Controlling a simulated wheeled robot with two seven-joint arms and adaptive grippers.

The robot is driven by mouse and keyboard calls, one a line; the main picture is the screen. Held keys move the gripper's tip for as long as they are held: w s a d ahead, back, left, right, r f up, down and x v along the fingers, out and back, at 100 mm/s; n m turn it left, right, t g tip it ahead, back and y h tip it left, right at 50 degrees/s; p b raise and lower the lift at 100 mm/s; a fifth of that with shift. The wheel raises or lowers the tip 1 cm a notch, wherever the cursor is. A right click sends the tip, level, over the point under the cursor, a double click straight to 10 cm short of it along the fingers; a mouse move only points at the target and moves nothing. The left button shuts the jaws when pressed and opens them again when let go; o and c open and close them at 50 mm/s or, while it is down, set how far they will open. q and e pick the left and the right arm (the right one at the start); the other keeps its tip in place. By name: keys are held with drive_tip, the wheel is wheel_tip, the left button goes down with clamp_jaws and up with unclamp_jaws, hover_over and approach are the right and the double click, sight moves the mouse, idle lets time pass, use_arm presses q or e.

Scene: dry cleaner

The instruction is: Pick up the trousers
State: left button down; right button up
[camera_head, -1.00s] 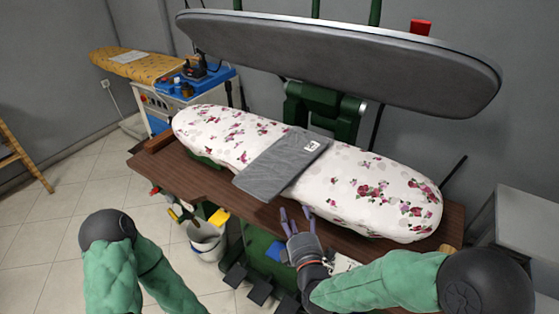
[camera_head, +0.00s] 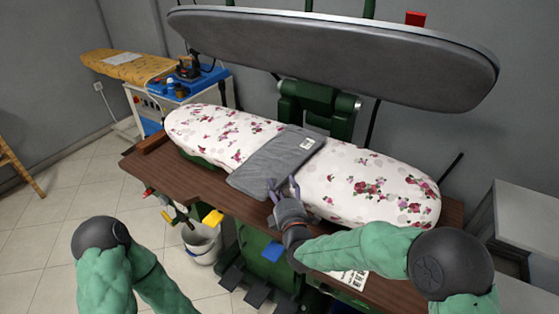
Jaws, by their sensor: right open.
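The grey trousers (camera_head: 270,163) lie folded flat across the middle of the floral pressing board (camera_head: 376,192), with a small white label near their far right corner. Their near end hangs toward the wooden table edge. My right gripper (camera_head: 283,188) is open at the near right edge of the trousers, its fingers pointing away from me. Whether the fingers touch the cloth I cannot tell. My left arm shows at the lower left, but its gripper is out of view.
The raised grey press head (camera_head: 340,55) hangs above and behind the board. The brown wooden table (camera_head: 160,178) surrounds the board. A white bucket (camera_head: 203,245) stands below it. A yellow ironing board (camera_head: 125,66) is at the back left.

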drive_tip(key=shift+w, duration=0.4)
clamp_jaws()
drive_tip(key=shift+r, duration=0.15)
